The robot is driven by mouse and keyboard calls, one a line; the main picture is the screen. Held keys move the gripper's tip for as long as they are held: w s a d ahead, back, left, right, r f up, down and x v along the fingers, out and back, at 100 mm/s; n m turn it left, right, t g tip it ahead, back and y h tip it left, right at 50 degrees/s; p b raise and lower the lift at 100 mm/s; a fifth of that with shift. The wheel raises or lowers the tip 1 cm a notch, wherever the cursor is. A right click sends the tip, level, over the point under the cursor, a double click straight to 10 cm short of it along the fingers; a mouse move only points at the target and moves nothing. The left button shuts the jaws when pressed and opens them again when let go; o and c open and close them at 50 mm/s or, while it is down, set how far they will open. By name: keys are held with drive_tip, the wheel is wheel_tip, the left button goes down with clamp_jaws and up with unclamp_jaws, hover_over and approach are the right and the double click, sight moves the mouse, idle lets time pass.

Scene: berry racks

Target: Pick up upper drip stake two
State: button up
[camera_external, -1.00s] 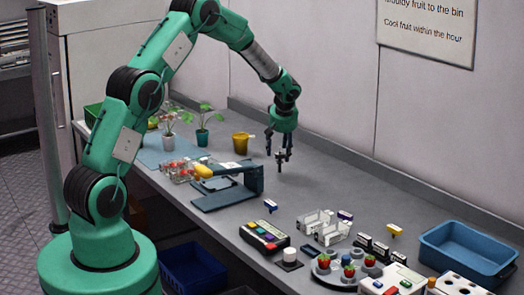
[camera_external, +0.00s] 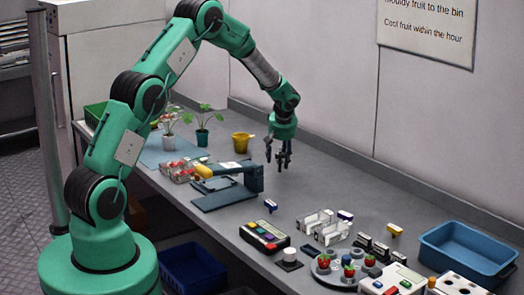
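My gripper (camera_external: 278,158) hangs fingers-down above the bench, right of the yellow pot. Its dark fingers look spread apart, and I see nothing held between them. I cannot pick out upper drip stake two for certain; the small parts on the bench are too small to tell. One small blue-and-white piece (camera_external: 271,206) lies alone on the bench below my gripper. A white-and-purple piece (camera_external: 345,215) and a yellow-and-white piece (camera_external: 394,230) lie farther right.
A blue-grey stand (camera_external: 228,197), a keypad box (camera_external: 264,235), clear racks (camera_external: 322,228), a round tray with strawberries (camera_external: 322,269) and a blue bin (camera_external: 468,252) stand on the bench. Potted plants (camera_external: 202,138) and a yellow pot (camera_external: 242,143) are behind. The bench's back strip is clear.

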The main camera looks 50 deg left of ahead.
sight(280, 153)
drive_tip(key=c, duration=0.6)
drive_tip(key=shift+o, duration=0.2)
drive_tip(key=shift+r, duration=0.1)
drive_tip(key=shift+r+p, duration=0.75)
drive_tip(key=shift+r, duration=4.15)
